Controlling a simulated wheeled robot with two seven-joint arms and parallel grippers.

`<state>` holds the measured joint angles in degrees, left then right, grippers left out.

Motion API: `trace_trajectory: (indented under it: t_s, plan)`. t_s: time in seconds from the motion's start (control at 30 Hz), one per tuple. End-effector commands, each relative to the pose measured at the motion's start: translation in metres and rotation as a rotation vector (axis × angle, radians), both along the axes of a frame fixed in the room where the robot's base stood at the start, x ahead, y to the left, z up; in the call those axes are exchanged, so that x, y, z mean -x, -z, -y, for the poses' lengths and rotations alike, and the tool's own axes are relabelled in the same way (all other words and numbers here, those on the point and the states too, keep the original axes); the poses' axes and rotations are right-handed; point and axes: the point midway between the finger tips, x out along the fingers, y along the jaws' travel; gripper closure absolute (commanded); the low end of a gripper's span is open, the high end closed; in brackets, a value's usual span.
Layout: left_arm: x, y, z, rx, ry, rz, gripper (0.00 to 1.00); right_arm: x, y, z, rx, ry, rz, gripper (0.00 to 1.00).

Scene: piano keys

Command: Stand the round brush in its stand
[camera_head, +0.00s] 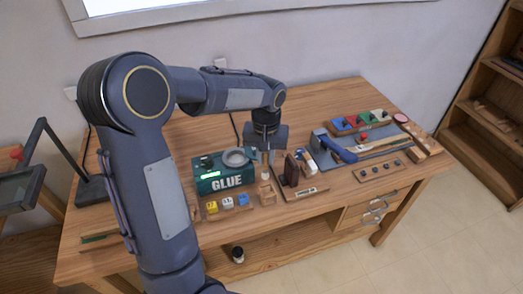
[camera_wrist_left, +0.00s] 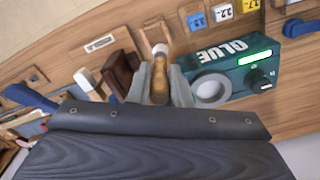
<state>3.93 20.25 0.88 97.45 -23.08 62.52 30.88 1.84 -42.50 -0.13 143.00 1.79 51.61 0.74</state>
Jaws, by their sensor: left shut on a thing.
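My left gripper (camera_head: 265,158) points down over the bench and is shut on the round brush (camera_head: 265,175). In the left wrist view the brush (camera_wrist_left: 159,76) shows its brown wooden handle between the fingers of the left gripper (camera_wrist_left: 160,85), with a pale end beyond them. A small wooden stand (camera_head: 266,194) is below the brush, in line with it; it also shows in the left wrist view (camera_wrist_left: 153,32). I cannot tell whether the brush's lower end is inside the stand or just above it. My right gripper is not in view.
A green glue box (camera_head: 222,182) with a grey ring on top stands close left of the gripper. Numbered blocks (camera_head: 228,203) sit in front. A dark brown block (camera_head: 291,170) stands close right, with a blue-handled tool (camera_head: 338,149) beyond. The bench's back middle (camera_head: 310,105) is clear.

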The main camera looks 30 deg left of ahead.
Motion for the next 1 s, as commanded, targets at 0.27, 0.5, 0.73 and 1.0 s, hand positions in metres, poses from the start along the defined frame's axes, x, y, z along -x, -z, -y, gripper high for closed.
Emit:
trace_trajectory:
  t_s: [0.27, 0.5, 0.73, 1.0]
  plan:
    - [0.001, 0.007, 0.003, 0.015, 0.015, -0.010, 1.00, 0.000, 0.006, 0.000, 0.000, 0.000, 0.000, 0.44]
    - [0.002, 0.026, 0.003, 0.014, 0.015, -0.009, 1.00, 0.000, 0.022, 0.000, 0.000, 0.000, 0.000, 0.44]
    - [0.002, 0.045, 0.003, 0.013, 0.015, -0.010, 1.00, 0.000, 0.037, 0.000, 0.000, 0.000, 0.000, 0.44]
    - [0.002, 0.050, 0.003, 0.013, 0.015, -0.008, 1.00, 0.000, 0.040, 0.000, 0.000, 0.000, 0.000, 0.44]
